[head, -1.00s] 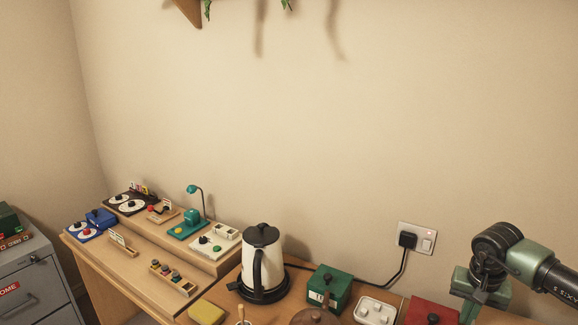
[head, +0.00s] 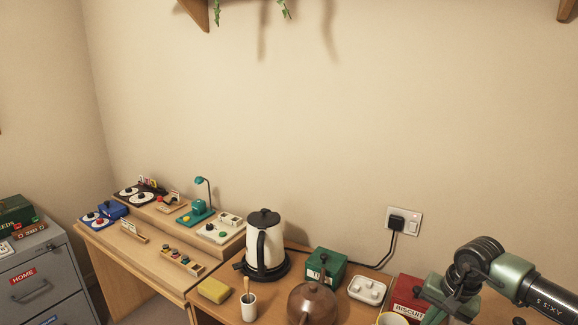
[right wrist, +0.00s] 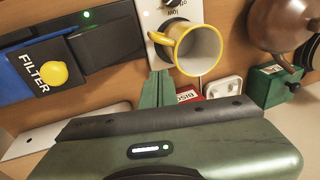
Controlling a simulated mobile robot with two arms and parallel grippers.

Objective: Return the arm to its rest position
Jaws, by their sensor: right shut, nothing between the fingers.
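My right arm (head: 510,275) comes in from the right in the head view, above the right part of the desk. Its gripper shows in the right wrist view as green fingers (right wrist: 157,88) that are shut and empty. The fingertips are close to a yellow mug (right wrist: 176,50) in that picture; I cannot tell whether they touch it. In the head view the fingertips are not clearly seen. My left gripper is in neither view.
A red biscuit tin (head: 408,293), white tray (head: 367,290), green box (head: 325,267), brown teapot (head: 312,303) and kettle (head: 264,245) crowd the desk. A panel marked FILTER (right wrist: 38,82) lies left in the wrist view.

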